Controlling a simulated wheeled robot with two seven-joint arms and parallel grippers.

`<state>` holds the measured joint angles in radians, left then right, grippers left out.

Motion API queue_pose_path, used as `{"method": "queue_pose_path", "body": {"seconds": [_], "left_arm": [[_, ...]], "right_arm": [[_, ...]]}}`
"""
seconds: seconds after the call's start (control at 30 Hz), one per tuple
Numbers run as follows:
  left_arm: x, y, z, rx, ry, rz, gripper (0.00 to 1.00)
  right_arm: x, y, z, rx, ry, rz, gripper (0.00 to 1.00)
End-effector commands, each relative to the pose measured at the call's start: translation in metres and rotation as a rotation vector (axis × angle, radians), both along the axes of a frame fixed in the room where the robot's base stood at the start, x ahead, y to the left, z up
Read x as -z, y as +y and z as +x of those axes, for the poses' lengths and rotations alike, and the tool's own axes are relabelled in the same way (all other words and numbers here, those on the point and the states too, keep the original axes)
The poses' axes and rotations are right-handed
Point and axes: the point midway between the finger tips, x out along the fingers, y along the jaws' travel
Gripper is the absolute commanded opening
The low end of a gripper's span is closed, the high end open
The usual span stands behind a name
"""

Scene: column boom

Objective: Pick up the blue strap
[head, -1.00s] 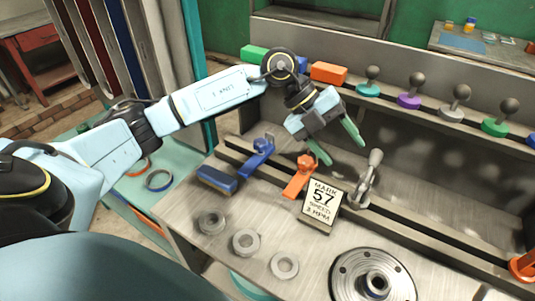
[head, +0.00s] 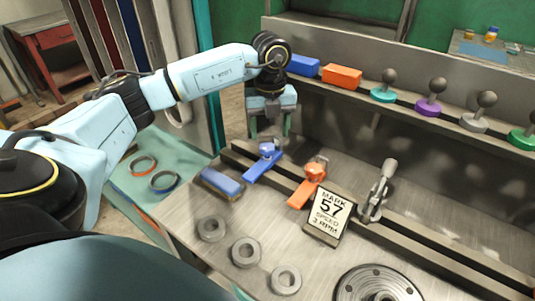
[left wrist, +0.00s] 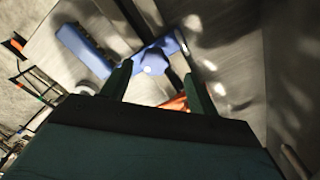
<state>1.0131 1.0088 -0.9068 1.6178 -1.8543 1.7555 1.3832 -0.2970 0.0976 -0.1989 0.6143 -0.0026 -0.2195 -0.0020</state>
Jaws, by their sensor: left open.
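The blue strap (head: 258,169) is a flat blue piece with a blue knob, lying across the slotted rail on the bench. It also shows in the left wrist view (left wrist: 168,45), beyond my fingertips, with its knob seen between them. My left gripper (head: 270,128) points down just above and behind the strap in the head view, open and apart from it as far as I can tell. Its two green fingers also show in the left wrist view (left wrist: 157,75), with nothing between them. My right gripper is not in view.
An orange strap (head: 303,192) lies to the right, before a sign card (head: 330,213) and a metal lever clamp (head: 378,190). A blue block (head: 222,183) lies to the left. Grey rings (head: 246,252) lie in front. Knobs and blocks line the ledge (head: 343,77) behind.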

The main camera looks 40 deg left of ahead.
Motion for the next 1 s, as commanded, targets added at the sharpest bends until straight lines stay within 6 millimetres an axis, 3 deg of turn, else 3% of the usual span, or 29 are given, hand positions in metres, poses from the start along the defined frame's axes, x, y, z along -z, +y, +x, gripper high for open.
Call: {"method": "queue_pose_path", "body": {"seconds": [0.4,0.7,1.0], "left_arm": [[0.050,0.001,-0.010,0.001,0.003,0.000,0.60],[0.055,0.000,-0.009,0.002,0.000,-0.001,0.60],[0.054,0.001,-0.009,0.001,0.000,-0.001,0.22]], "right_arm": [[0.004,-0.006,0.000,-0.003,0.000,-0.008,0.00],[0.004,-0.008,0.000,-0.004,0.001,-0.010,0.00],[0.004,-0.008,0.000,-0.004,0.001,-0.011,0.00]]}}
